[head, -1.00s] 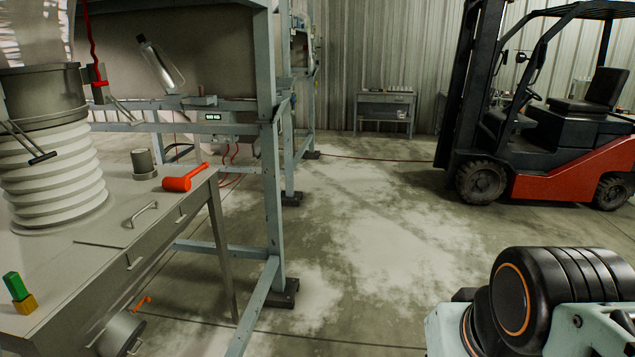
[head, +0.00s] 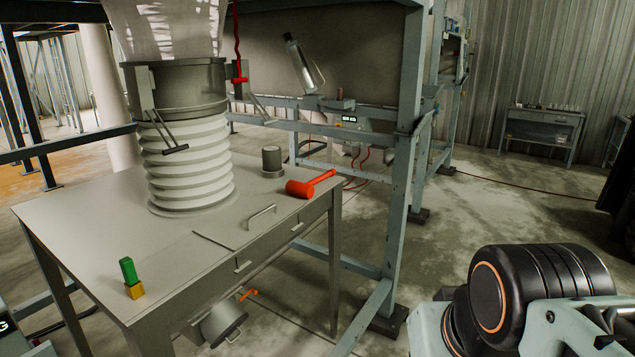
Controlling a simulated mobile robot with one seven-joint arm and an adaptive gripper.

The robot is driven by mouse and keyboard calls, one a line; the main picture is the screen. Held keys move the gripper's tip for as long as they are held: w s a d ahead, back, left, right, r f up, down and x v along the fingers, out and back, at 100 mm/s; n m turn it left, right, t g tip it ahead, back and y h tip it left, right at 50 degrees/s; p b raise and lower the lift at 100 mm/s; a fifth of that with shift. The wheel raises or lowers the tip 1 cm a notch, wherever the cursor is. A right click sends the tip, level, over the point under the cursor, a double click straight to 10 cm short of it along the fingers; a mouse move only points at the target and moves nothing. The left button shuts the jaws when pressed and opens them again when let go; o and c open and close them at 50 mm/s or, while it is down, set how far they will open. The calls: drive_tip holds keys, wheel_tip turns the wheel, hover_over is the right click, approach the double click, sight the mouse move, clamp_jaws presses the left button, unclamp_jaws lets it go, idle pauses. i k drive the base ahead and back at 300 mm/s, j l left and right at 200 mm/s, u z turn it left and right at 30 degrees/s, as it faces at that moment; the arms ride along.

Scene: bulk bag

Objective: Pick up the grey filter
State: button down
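The grey filter is most likely the small grey cylinder (head: 272,160) with a darker top. It stands upright at the back right of the grey metal table (head: 95,225), behind an orange-red mallet (head: 310,185). Nothing touches it and its visible side is unobstructed. Part of my own arm shows at the lower right, well apart from the table. The fingers of my gripper cannot be made out in the head view.
A white ribbed bellows (head: 188,170) rises from the table under a bulk bag (head: 165,30). A blue-grey frame (head: 400,180) stands right of the table. Floor beyond is open.

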sight(271, 155)
drive_tip(key=i+j+u, duration=0.3)
drive_tip(key=i+u, duration=0.15)
drive_tip(key=u, duration=0.4)
drive_tip(key=i+l+u, duration=0.15)
drive_tip(key=u, duration=0.3)
drive_tip(key=l+u, duration=0.75)
drive_tip(key=l, duration=0.4)
drive_tip(key=l+u, duration=0.3)
drive_tip(key=l, duration=0.45)
drive_tip(key=l+u, duration=0.1)
drive_tip(key=l, duration=0.5)
drive_tip(key=k+l+u, duration=0.1)
drive_tip(key=l, duration=0.5)
drive_tip(key=k+l, duration=0.1)
drive_tip(key=l, duration=0.45)
drive_tip(key=u, duration=0.05)
